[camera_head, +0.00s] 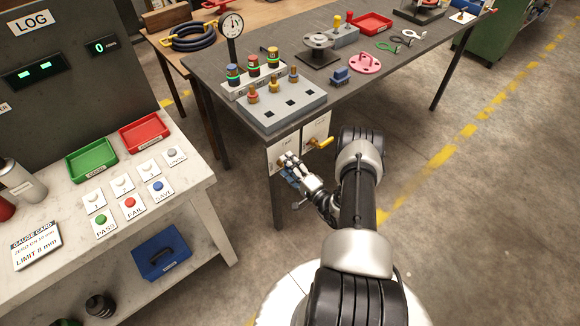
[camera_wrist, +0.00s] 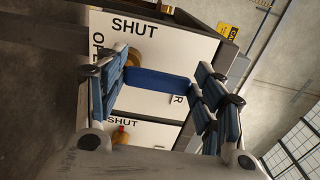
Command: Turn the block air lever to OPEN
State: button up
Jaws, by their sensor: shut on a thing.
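The blue lever (camera_wrist: 160,84) shows in the wrist view, in front of a white plate (camera_wrist: 180,50). The plate is marked SHUT along its top, with a partly hidden "OP" at its left edge and a letter R beside the lever. A brass pivot (camera_wrist: 134,56) shows at the lever's left end. My gripper (camera_wrist: 162,82) has a finger on either side of the lever and is shut on it.
A bench leg (camera_head: 277,205) is just below.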

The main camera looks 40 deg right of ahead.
jog(key=shift+w+r+n, duration=0.3)
jog(key=shift+w+r, duration=0.05)
jog(key=o, duration=1.1)
jog(key=shift+c, duration=0.2)
jog(key=shift+o, duration=1.3)
jog(key=shift+w+a+f, duration=0.1)
jog(key=shift+w+f, duration=0.05)
jog(key=shift+w, duration=0.05)
jog(key=shift+o, duration=0.9)
jog(key=shift+s+f, duration=0.1)
jog(key=s, duration=1.2)
